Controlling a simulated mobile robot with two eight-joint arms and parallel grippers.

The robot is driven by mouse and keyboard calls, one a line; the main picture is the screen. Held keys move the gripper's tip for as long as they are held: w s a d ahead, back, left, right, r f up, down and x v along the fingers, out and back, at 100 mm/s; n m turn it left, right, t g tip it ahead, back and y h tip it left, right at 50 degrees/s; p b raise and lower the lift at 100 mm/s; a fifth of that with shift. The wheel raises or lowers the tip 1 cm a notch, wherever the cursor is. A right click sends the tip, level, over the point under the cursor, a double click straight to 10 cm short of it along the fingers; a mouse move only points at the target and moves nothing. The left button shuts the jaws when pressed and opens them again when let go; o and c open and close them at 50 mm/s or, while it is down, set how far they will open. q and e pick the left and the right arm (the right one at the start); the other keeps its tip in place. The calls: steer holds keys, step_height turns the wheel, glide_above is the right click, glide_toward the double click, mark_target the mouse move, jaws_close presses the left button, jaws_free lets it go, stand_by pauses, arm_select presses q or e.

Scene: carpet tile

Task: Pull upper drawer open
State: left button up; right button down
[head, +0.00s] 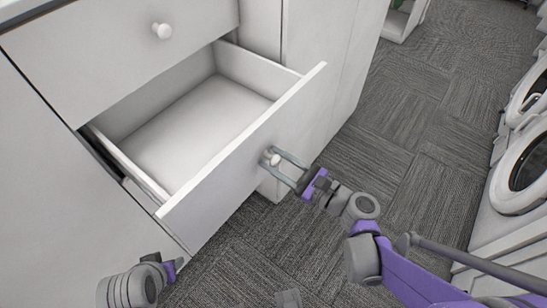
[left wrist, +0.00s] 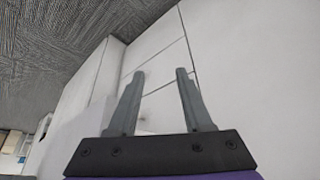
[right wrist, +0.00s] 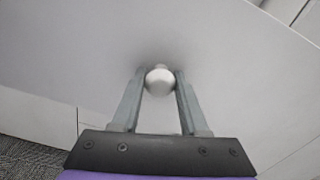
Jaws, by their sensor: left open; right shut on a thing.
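A white drawer (head: 245,150) stands pulled well out of the white cabinet, and its inside (head: 190,125) looks empty. My right gripper (head: 270,158) is shut on the round knob (right wrist: 159,81) of this drawer's front, with one finger on each side of it. Above it is another white drawer front (head: 110,50) with its own round knob (head: 162,31); that drawer is shut. My left gripper (left wrist: 155,75) is open and empty, facing pale cabinet panels. In the head view only the left wrist shows at the lower left, and its fingers are hidden.
Grey carpet tile (head: 430,110) lies free to the right of the cabinet. White machines with round dark doors (head: 530,165) line the right edge. A white open unit (head: 403,22) with something green stands at the far back.

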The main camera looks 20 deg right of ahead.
steer(key=shift+c, duration=2.2)
jaws_free()
steer(key=v, duration=1)
steer(key=shift+s+d, duration=0.2)
steer(key=shift+s, duration=0.15)
steer(key=s+a+f+n+g+h+p, duration=0.2)
steer(key=a+f+n+g+h+p, duration=0.4)
steer(key=n, duration=0.7)
steer(key=d+r+n+g+h, duration=0.1)
steer(key=n, duration=0.3)
steer(key=d+r+n+g+h, duration=0.1)
steer(key=d+n+h, duration=0.1)
steer(key=n, duration=0.2)
steer(key=s+d+r+n+g+h+p, duration=0.1)
steer(key=d+n, duration=0.1)
steer(key=n, duration=0.2)
steer(key=shift+s+n+h, duration=0.1)
steer(key=shift+n+h, duration=0.2)
steer(key=shift+n, duration=0.1)
